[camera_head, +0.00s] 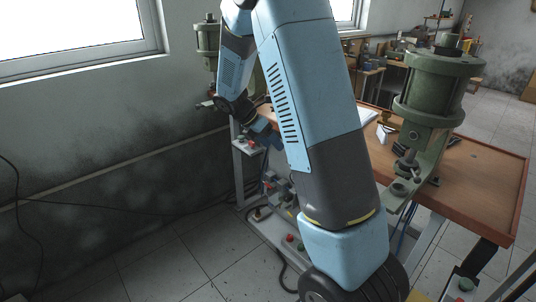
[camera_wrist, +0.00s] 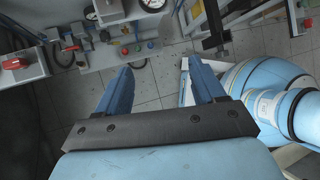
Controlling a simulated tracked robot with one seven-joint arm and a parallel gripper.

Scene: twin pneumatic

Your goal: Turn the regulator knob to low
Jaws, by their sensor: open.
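My gripper (camera_wrist: 160,63) is open in the wrist view, with two blue fingers apart and only floor tiles seen between them. In the head view the gripper (camera_head: 265,135) is small, beside the bench's left end. Pneumatic fittings on a grey panel (camera_wrist: 120,48) lie beyond the fingertips in the wrist view, with round white gauges (camera_wrist: 153,4) at the top edge. Red, green and black knobs or buttons show there, and a larger red handle (camera_wrist: 15,63) sits at the far left. I cannot tell which is the regulator knob or its setting. The fingers appear to touch none of them.
A green pneumatic press (camera_head: 435,85) stands on the wooden bench (camera_head: 480,180) at right; another press (camera_head: 208,38) stands behind my arm. Below the bench is a frame with fittings (camera_head: 280,188). Cables hang along the left wall. Tiled floor at lower left is mostly clear.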

